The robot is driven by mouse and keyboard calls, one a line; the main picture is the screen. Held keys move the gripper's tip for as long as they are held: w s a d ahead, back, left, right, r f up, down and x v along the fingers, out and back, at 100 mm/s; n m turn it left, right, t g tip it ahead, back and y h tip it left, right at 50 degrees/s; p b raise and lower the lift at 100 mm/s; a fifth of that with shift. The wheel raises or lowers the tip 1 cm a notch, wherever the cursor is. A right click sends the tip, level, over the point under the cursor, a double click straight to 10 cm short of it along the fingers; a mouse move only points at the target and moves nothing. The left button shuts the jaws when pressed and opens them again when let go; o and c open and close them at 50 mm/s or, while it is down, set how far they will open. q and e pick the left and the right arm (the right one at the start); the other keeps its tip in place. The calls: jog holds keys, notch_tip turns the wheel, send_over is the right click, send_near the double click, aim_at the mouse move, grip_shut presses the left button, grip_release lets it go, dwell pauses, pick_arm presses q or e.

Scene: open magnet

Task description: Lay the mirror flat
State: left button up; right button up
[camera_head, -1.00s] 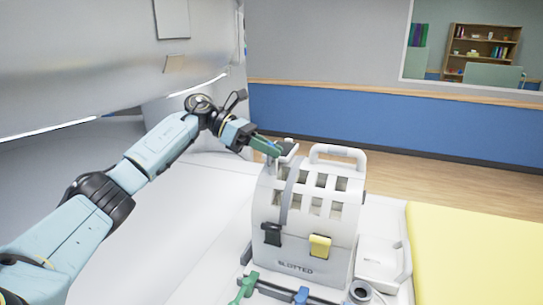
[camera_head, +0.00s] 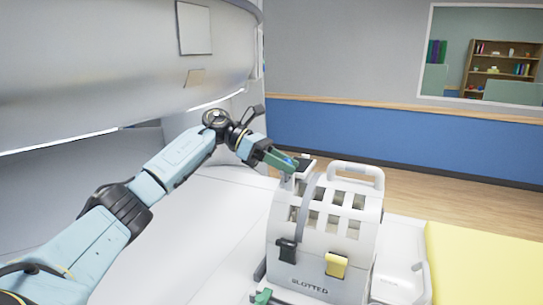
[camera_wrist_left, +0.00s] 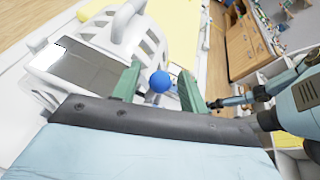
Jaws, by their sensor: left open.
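The mirror shows in the left wrist view as a dark, shiny rectangular panel (camera_wrist_left: 88,66), tilted over the white slotted coil (camera_wrist_left: 150,45). A blue ball knob (camera_wrist_left: 160,82) sits beside it. My left gripper (camera_wrist_left: 160,72) is open, with one green finger on each side of the knob; I cannot tell whether they touch it. In the head view my left gripper (camera_head: 288,163) is at the coil's top left edge and partly hides the mirror (camera_head: 304,164). A pale blue arm of mine shows at the right of the wrist view; its dark end is unclear.
The slotted coil (camera_head: 312,262) has a handle on top and black and yellow clips in front. A yellow mat (camera_head: 480,265) lies to its right. The large scanner housing (camera_head: 110,60) overhangs the left side, above my left arm.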

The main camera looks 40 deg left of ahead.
pick_arm(q)
jog(key=v, duration=1.3)
jog(key=shift+b, duration=0.3)
